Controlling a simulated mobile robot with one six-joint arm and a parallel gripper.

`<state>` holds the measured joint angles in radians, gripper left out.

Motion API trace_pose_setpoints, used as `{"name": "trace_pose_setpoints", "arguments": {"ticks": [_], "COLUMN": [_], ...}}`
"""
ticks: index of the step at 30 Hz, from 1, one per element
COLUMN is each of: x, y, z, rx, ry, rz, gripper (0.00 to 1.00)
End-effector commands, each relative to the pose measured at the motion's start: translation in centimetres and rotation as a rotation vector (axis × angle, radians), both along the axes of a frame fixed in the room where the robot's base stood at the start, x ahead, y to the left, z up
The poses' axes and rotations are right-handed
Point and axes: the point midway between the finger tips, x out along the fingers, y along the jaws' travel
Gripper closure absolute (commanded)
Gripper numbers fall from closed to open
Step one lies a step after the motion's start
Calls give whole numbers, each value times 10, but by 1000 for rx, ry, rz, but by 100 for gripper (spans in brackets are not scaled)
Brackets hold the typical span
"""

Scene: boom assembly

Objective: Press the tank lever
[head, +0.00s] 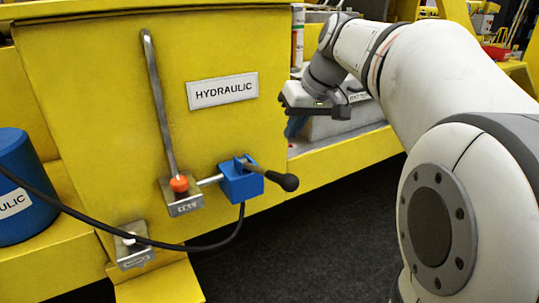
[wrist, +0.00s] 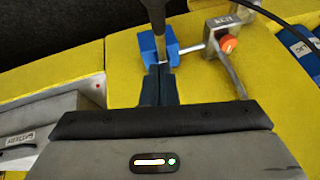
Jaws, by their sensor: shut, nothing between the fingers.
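The yellow tank (head: 110,110) carries a HYDRAULIC label (head: 222,91). Low on its front is a blue valve block (head: 240,184) with a dark lever (head: 272,176) ending in a black knob and pointing right. In the wrist view the blue block (wrist: 147,46) and the dark lever (wrist: 156,15) show beyond my fingertips, partly hidden by them. My gripper (head: 291,131) is shut and empty, above and to the right of the lever in the head view, pointing down. Its fingers (wrist: 159,71) are together in the wrist view. I cannot tell the exact gap to the lever.
A long grey metal rod (head: 160,105) rises beside an orange knob (head: 179,184) on a metal bracket. A black hose (head: 215,243) hangs below. A blue cylinder (head: 20,185) stands at left. A grey box (head: 340,121) sits behind my gripper. Dark floor (head: 300,240) is clear.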

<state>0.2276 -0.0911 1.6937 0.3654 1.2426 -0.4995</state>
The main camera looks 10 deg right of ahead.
Motion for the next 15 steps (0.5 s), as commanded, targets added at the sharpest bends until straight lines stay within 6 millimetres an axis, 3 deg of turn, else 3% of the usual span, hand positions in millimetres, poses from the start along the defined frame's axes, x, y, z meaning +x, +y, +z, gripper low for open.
{"name": "trace_pose_setpoints", "arguments": {"ticks": [8,15], "x": [21,10], "y": [17,19], "z": [-54,-82], "rx": [0,0], "ry": [5,1], "rz": [3,-1], "gripper": [100,100]}}
